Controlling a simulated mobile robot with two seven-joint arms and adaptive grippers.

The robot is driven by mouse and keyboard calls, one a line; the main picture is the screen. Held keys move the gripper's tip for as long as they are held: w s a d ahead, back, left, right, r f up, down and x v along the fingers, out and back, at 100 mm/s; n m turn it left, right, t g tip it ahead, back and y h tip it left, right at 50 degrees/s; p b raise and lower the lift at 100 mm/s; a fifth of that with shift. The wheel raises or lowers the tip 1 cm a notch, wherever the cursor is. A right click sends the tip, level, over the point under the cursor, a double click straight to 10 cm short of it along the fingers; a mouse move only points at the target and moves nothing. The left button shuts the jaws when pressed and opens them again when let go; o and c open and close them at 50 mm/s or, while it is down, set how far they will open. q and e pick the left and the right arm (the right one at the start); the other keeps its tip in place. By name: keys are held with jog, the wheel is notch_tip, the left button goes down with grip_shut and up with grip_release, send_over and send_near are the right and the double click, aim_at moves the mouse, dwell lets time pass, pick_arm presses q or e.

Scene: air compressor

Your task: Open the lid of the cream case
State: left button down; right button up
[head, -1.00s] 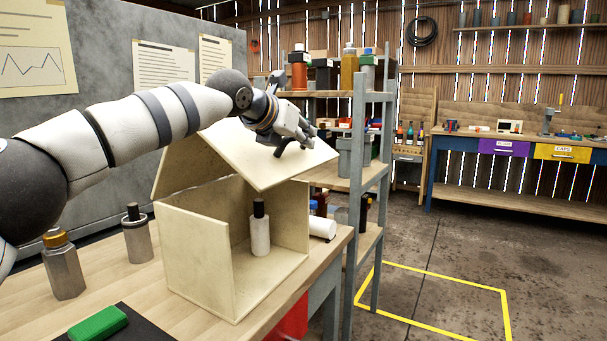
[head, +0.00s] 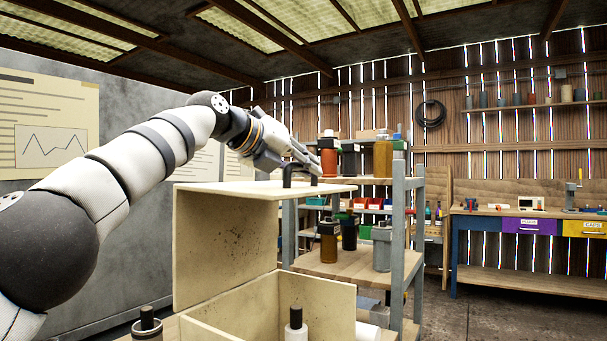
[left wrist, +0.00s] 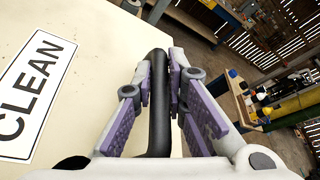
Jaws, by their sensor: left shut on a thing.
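The cream case (head: 315,300) stands on the bench at the lower middle of the head view, its top uncovered. Its lid is raised: one cream panel (head: 225,240) stands upright and another (head: 250,190) juts out level from its top. My left gripper (head: 303,165) is above the level panel, shut on the black handle (head: 288,178). The left wrist view shows the handle (left wrist: 158,110) between both fingers (left wrist: 165,85), beside a label reading CLEAN (left wrist: 35,90). A pale bottle with a black cap (head: 296,328) stands inside the case. My right gripper is not in view.
A grey shelf rack (head: 398,230) with several bottles stands close behind and right of the lid.

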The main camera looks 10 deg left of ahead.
pick_arm(q)
jog(key=shift+a, duration=0.1)
dwell(0.3)
jog(key=c, duration=1.6)
grip_release()
jog(key=shift+r, duration=0.1)
jog(key=shift+s+a+r, duration=0.15)
jog(key=shift+s+a, duration=0.1)
jog(key=shift+s, duration=0.05)
notch_tip(320, 180, up, 3)
send_over(258, 189)
jog(key=shift+w+a+r, duration=0.2)
jog(key=shift+w, duration=0.1)
